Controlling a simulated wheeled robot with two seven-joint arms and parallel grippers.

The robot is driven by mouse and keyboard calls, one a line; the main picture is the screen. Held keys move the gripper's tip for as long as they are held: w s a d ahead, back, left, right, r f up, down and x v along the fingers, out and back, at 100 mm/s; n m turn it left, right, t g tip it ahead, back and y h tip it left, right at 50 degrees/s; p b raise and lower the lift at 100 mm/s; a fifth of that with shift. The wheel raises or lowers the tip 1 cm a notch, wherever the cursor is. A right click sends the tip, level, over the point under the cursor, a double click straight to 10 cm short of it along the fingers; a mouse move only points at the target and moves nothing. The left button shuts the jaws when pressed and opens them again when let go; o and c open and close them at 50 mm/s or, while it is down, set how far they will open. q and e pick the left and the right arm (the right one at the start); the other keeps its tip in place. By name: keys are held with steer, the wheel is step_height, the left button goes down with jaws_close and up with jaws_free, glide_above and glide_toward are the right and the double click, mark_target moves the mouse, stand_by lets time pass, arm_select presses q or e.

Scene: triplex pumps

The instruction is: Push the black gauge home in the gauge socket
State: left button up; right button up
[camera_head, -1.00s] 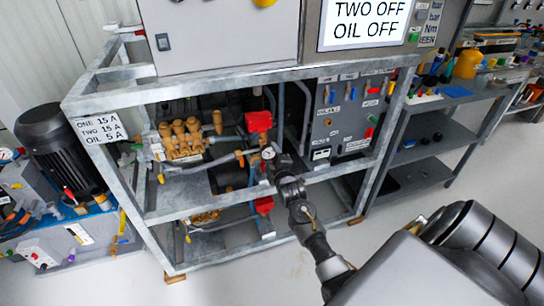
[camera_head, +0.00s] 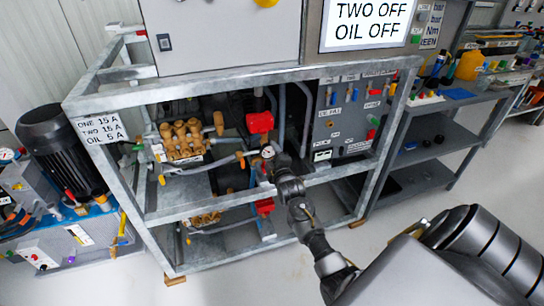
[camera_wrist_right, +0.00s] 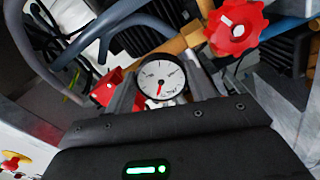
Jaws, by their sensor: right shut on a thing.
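The black gauge, with a round white face and a red needle, shows in the right wrist view (camera_wrist_right: 161,84) between the fingers of my right gripper (camera_wrist_right: 160,92). In the head view the gauge (camera_head: 268,152) is a small white dial at the tip of my right gripper (camera_head: 275,162), inside the frame of the pump rack. My right gripper is shut on the gauge. The gauge socket is hidden behind the gauge and the fingers, so I cannot tell how deep the gauge sits. My left gripper is not in view.
A red handwheel (camera_wrist_right: 238,27) is close to the upper right of the gauge in the wrist view. Brass pump parts (camera_head: 184,141) are to the left; a grey switch panel (camera_head: 350,115) is to the right. Galvanised rails surround the opening.

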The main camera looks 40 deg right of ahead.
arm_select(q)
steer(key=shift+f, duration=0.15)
arm_select(e)
steer(key=shift+w+d, duration=0.15)
steer(key=shift+w, duration=0.2)
steer(key=o, duration=1.4)
steer(key=shift+c, duration=0.2)
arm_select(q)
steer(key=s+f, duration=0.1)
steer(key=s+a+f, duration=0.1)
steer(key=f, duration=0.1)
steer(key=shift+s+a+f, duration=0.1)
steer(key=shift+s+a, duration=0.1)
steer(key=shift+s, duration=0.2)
arm_select(e)
steer(key=v, duration=1)
steer(key=shift+s, duration=0.4)
